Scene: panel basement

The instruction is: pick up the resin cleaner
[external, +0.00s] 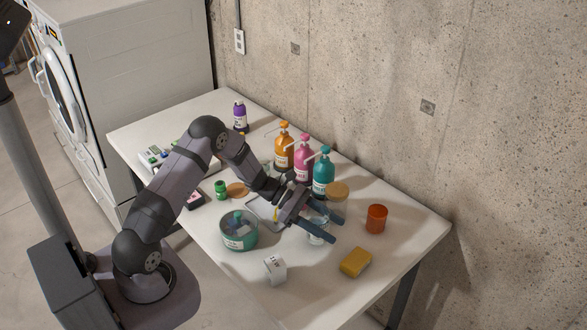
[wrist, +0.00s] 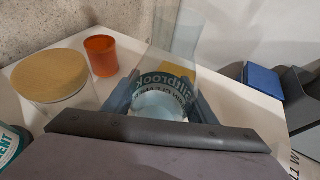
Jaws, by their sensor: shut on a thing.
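A clear, see-through bottle with teal lettering (wrist: 165,82) stands between the fingers of my gripper (wrist: 163,108) in the wrist view. Its label is partly readable, and no words "resin cleaner" can be made out, so I cannot confirm that it is the cleaner. In the external view my gripper (external: 325,228) is low over the front half of the table, shut on this clear bottle (external: 317,237). The fingers lie on both sides of it. I cannot tell whether its base touches the table. The gripper's own body hides part of the bottle.
A wooden-lidded jar (external: 337,199) and an orange cup (external: 376,219) stand close by. A yellow sponge (external: 355,263), a white item (external: 275,269) and a teal tub (external: 239,231) lie nearer the front. Orange, pink and teal pump bottles (external: 323,176) stand along the wall side.

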